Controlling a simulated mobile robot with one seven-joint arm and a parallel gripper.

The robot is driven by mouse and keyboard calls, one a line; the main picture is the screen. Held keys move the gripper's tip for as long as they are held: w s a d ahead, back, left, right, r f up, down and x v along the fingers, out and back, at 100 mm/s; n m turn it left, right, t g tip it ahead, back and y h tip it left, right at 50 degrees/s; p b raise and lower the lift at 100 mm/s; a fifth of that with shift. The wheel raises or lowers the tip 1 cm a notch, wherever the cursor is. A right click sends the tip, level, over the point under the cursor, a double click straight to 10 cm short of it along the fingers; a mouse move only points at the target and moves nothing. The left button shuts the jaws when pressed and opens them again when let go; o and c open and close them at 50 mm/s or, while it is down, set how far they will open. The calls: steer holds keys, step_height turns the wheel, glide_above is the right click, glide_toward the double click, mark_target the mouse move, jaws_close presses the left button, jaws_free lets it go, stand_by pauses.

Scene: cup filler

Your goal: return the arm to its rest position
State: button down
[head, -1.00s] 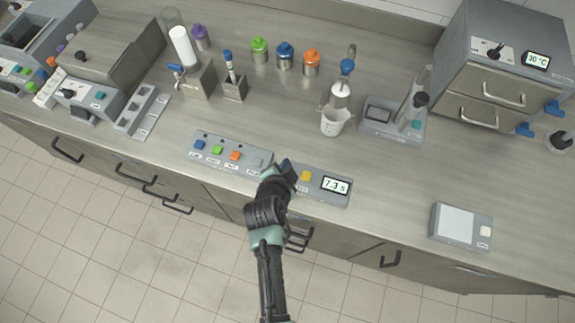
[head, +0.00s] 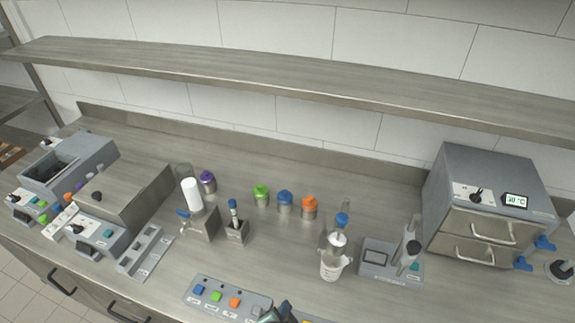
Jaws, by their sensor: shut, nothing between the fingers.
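My gripper (head: 287,309) shows only as a small dark tip at the bottom edge of the head view, with a bit of teal arm beside it. It is shut and holds nothing. It is at the right end of the button panel (head: 228,300), which has blue, green and orange buttons. The rest of my arm is below the picture.
A beaker (head: 334,265) stands under a blue-topped dispenser on the counter. Purple, green, blue and orange capped jars (head: 285,203) stand behind. A grey oven (head: 490,205) is at right. A long shelf (head: 300,80) runs above the counter.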

steer(key=w+r+n+t+b, duration=0.1)
steer(key=w+r+t, duration=0.25)
steer(key=r, duration=0.75)
steer(key=w+r+n+t+b, duration=0.15)
steer(key=w+r, duration=0.35)
steer(key=r, duration=0.5)
steer(key=w+r+n+t+b, duration=0.1)
steer(key=w+r+n+t, duration=0.2)
steer(key=r, duration=0.8)
steer(key=s+r+n+t+y+b, duration=0.1)
steer(key=s+r+t, duration=0.15)
steer(key=r, duration=0.65)
steer(key=s+r+n+t+b, duration=0.1)
steer(key=s+r+t, duration=0.15)
steer(key=r, duration=0.75)
steer(key=s+r+n+t+y+b, duration=0.1)
steer(key=s+r+n+t, duration=0.3)
steer(key=s+r, duration=0.8)
step_height(320, 180, up, 3)
steer(key=shift+s+d+f+t+b, duration=0.2)
steer(key=shift+s+d+t+b, duration=0.15)
steer(key=shift+t, duration=0.35)
